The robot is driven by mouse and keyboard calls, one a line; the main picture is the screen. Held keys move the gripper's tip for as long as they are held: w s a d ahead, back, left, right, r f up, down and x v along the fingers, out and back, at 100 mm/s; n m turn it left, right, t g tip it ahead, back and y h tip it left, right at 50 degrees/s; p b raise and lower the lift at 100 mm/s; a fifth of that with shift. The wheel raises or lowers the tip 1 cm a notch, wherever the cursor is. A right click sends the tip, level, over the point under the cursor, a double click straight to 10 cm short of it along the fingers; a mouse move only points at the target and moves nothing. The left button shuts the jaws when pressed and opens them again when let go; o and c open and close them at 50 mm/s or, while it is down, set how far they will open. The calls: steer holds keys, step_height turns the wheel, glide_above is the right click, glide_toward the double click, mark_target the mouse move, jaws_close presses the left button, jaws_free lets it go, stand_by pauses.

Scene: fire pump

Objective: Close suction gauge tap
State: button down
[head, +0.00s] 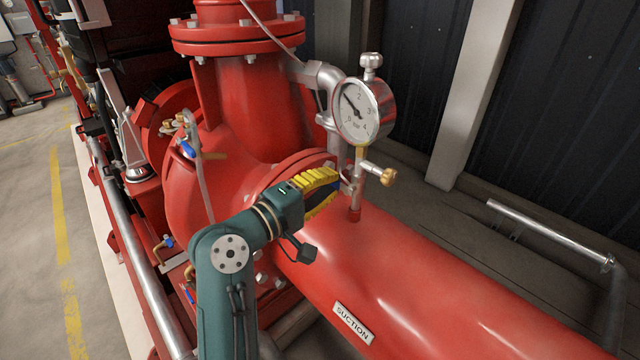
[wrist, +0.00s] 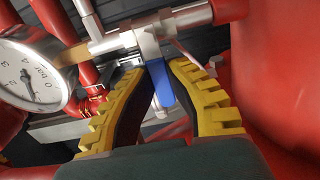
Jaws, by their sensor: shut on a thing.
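The suction gauge (head: 362,112) is a round white dial marked bar, standing on a short pipe above the red suction pipe (head: 440,270). It also shows at the left of the wrist view (wrist: 28,72). Below it is the metal gauge tap (wrist: 148,44), with a blue lever (wrist: 162,85). My gripper (head: 336,182) reaches the tap from the left in the head view. In the wrist view its yellow ribbed fingers (wrist: 158,76) are shut on the blue lever, one on each side. In the head view the fingers hide the lever.
A brass-ended fitting (head: 386,176) sticks out right of the tap. The red pump casing (head: 245,105) stands close behind and left of my gripper. Another blue-handled tap (head: 187,149) is on the casing. A metal rail (head: 550,232) lies at the right.

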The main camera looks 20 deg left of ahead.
steer(key=shift+f, duration=0.1)
steer(key=c, duration=1)
jaws_free()
steer(key=shift+w+d, duration=0.1)
steer(key=v, duration=1.2)
